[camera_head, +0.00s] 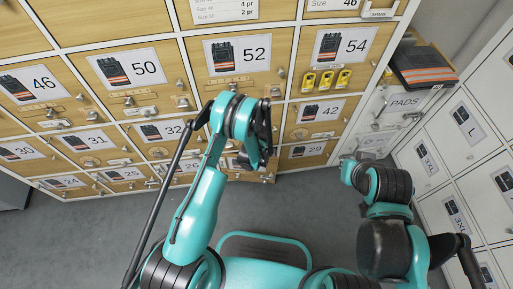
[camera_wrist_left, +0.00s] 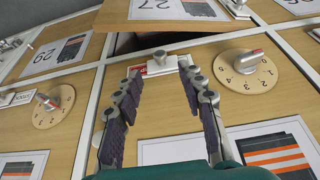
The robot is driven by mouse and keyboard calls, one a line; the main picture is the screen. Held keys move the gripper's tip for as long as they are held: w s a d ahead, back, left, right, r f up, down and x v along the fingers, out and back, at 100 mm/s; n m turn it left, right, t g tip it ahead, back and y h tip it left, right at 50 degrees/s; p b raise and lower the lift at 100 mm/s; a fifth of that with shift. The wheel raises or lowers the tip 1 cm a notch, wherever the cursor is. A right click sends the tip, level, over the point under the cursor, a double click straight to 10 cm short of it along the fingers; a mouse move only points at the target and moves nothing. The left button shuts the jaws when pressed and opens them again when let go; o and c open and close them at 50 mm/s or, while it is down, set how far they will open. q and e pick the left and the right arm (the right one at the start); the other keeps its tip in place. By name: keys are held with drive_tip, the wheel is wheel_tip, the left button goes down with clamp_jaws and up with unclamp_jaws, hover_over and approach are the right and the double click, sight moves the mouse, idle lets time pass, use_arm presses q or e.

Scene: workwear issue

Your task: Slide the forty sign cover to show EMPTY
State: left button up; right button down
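In the left wrist view a small white sliding cover with a round knob (camera_wrist_left: 160,63) sits on a wooden locker front, below the panel marked 27. A strip of red (camera_wrist_left: 141,72) shows at its left end; no word on it is legible. My left gripper (camera_wrist_left: 159,70) is open, its fingers apart with the tips on either side of the knob. The right fingertip overlaps the cover's right end; contact cannot be told. The number on this locker's card (camera_wrist_left: 172,150) is hidden. In the head view my left arm (camera_head: 205,200) hides these lockers. My right gripper (camera_head: 350,168) is small and unclear.
Numbered dials (camera_wrist_left: 245,72) and (camera_wrist_left: 54,105) stick out from the locker fronts on both sides. The panel marked 27 (camera_wrist_left: 175,10) juts out above. White lockers (camera_head: 460,150) stand at the right in the head view. The grey floor (camera_head: 310,205) is clear.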

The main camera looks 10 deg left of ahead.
use_arm(q)
drive_tip(key=x, duration=0.7)
drive_tip(key=shift+w+f, duration=0.1)
drive_tip(key=shift+f, duration=0.1)
clamp_jaws()
